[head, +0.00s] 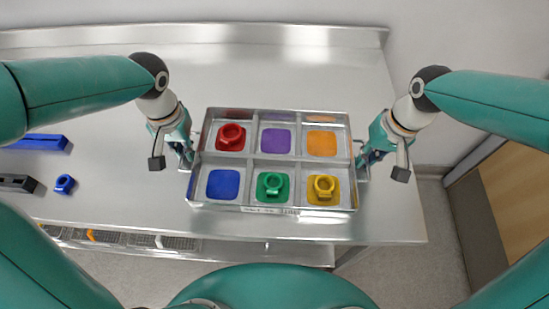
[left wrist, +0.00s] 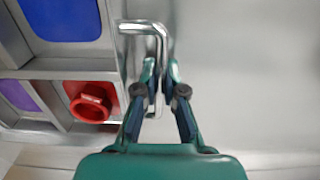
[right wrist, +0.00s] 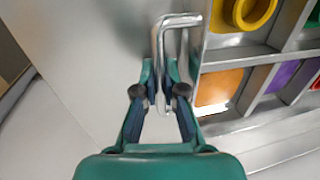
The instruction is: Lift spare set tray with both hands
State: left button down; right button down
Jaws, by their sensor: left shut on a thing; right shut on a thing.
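The spare set tray (head: 254,160) is a metal tray with six compartments in the middle of the head view. A red part (head: 231,137), a green part (head: 270,187) and a yellow part (head: 324,187) sit on pads of their own colours. The purple (head: 275,140), orange (head: 322,144) and blue (head: 223,184) pads are bare. My left gripper (left wrist: 159,75) is shut on the tray's left handle (left wrist: 145,28). My right gripper (right wrist: 160,78) is shut on the right handle (right wrist: 180,20). I cannot tell whether the tray touches the table.
The steel table (head: 110,185) has a raised back edge (head: 200,33). A blue ring part (head: 65,184), a blue block (head: 42,142) and a black block (head: 17,183) lie at the left. A shelf with baskets (head: 135,239) is below the front edge. Free table lies behind the tray.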

pick_arm(q)
jog(key=shift+r, duration=0.15)
pick_arm(e)
jog(key=shift+r, duration=0.15)
